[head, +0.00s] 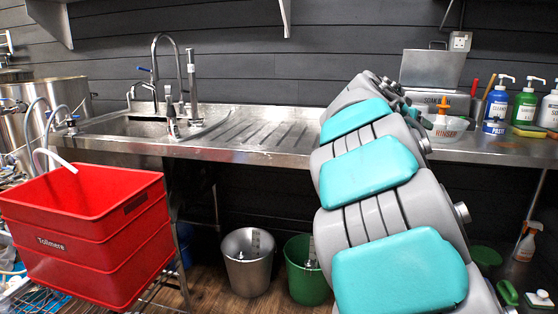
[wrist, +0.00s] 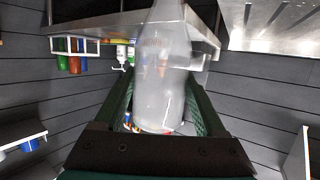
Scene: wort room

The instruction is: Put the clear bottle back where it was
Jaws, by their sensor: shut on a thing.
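The clear bottle (wrist: 160,85) shows in the wrist view, pale and translucent, with faint marks on its side. My gripper (wrist: 158,95) is shut on it, with a dark green finger on each side. The bottle's narrower part runs to the top edge of that view, where it is cut off. In the head view my arm reaches over the right part of the steel counter (head: 260,148), and it hides my gripper and the bottle. I cannot tell whether the bottle touches anything.
The sink (head: 140,126) and bare ribbed drainboard lie left of my arm. Right of it are a lidded steel box (head: 432,68), a RINSED bowl (head: 447,134), several pump bottles (head: 525,102) and a PASTE tub (head: 494,127). A red crate (head: 85,230) stands front left; buckets (head: 248,262) stand below.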

